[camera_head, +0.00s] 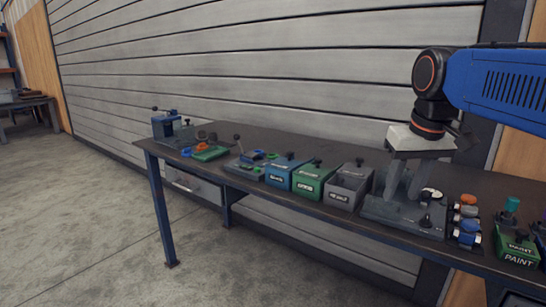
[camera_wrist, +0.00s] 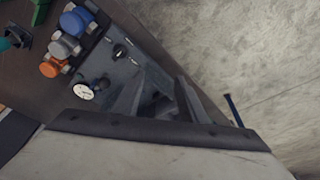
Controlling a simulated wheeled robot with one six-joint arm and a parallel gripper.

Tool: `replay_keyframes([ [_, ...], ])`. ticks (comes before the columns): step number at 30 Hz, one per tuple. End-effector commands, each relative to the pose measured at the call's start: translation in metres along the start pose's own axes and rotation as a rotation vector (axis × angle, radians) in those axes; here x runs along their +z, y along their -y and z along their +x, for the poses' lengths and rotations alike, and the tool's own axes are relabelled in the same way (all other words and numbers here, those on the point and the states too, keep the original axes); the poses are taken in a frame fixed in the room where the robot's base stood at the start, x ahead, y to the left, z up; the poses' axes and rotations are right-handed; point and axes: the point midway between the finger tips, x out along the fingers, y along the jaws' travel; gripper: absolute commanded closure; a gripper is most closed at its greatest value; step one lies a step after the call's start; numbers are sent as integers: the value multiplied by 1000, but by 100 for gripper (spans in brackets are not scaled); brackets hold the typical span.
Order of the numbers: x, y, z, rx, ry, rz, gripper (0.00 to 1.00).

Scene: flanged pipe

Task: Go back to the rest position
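My gripper (camera_head: 399,194) hangs from my blue arm at the right of the head view, pointing down. Its pale body sits under the dark wrist. Two grey fingers stand apart with a gap between them, and I see nothing held there. They are over or just behind a grey base plate (camera_head: 380,209) on the bench; whether they touch it I cannot tell. In the wrist view the pale body fills the bottom, and the fingers (camera_wrist: 155,100) reach toward the grey plate (camera_wrist: 122,72).
The dark bench (camera_head: 262,140) runs along a slatted wall. Grey (camera_head: 347,186), green (camera_head: 312,180) and blue (camera_head: 280,172) bins stand left of the plate. Orange, grey and blue fittings (camera_head: 467,217) and a green paint bin (camera_head: 517,250) are at right. Space above the bench is clear.

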Motion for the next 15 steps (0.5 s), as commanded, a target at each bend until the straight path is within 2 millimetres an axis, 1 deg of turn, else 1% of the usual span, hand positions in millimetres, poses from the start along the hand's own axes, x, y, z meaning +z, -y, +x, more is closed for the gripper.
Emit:
replay_keyframes([
  [1,20,1,10,1,-11,4,62],
  [3,43,1,25,2,-29,11,62],
  [8,97,3,65,4,-68,26,62],
  [9,111,4,76,5,-78,30,62],
  [12,143,5,102,6,-102,38,62],
  [15,171,6,126,6,-120,45,62],
])
